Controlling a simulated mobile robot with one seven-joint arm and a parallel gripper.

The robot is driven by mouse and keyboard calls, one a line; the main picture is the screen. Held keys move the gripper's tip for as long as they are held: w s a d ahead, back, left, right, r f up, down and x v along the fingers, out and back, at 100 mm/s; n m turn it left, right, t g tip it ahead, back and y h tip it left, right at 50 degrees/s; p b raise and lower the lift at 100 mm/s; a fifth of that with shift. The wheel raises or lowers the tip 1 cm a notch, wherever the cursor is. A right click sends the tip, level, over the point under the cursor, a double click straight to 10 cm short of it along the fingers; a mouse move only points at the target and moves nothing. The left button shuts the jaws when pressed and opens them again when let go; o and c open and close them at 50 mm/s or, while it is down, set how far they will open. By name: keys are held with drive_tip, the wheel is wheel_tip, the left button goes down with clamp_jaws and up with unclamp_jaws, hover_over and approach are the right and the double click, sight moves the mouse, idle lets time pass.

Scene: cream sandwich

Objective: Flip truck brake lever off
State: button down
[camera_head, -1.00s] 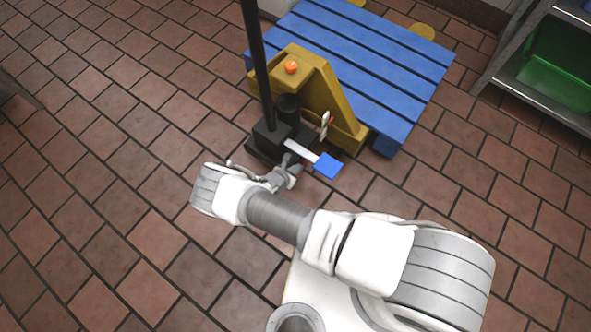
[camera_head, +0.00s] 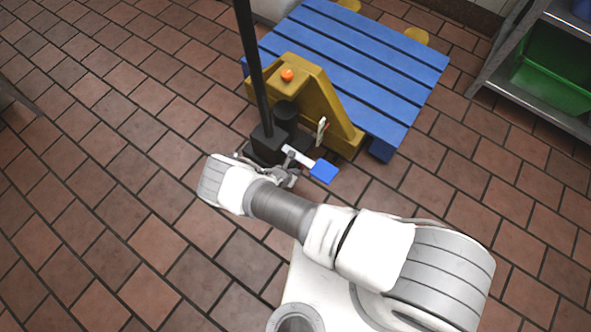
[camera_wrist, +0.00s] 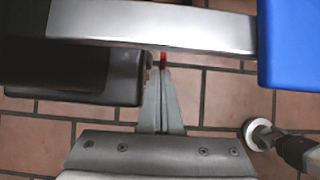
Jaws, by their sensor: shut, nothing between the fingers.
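The pallet truck (camera_head: 340,115) is yellow with a tall black handle post (camera_head: 253,70) and a black base. A light metal bar (camera_head: 297,156) with a blue pedal pad (camera_head: 323,171) sticks out from the base. A small upright white lever with a red mark (camera_head: 322,128) stands on the truck's near side. My gripper (camera_head: 289,163) is shut and empty, low beside the base and bar. In the wrist view its fingertips (camera_wrist: 162,72) point at the metal bar (camera_wrist: 150,25), with a small red piece (camera_wrist: 163,60) just beyond them. Contact cannot be told. The blue pad (camera_wrist: 285,45) is at right.
A blue slatted pallet (camera_head: 360,60) lies behind the truck. A metal shelf (camera_head: 540,110) with a green bin (camera_head: 555,75) stands at the right. The tiled floor (camera_head: 90,200) on the left is clear. The black base (camera_wrist: 90,80) lies close left of my fingers.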

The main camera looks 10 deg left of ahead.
sight(301, 167)
drive_tip(key=shift+w+d+r+g+p, duration=0.2)
drive_tip(key=shift+g+p, duration=0.1)
drive_tip(key=shift+p, duration=0.25)
drive_tip(key=shift+w+d+f+p, duration=0.15)
drive_tip(key=shift+w+f+p, duration=0.05)
drive_tip(key=shift+w+p, duration=0.25)
drive_tip(key=shift+w+d+f, duration=0.15)
drive_tip(key=shift+w+f, duration=0.05)
drive_tip(key=shift+w, duration=0.25)
drive_tip(key=shift+w+d+f, duration=0.15)
drive_tip(key=shift+w+f, duration=0.05)
drive_tip(key=shift+w, duration=0.3)
drive_tip(key=p+v, duration=1)
drive_tip(key=v, duration=0.7)
drive_tip(key=shift+r, duration=0.15)
drive_tip(key=shift+d, duration=0.15)
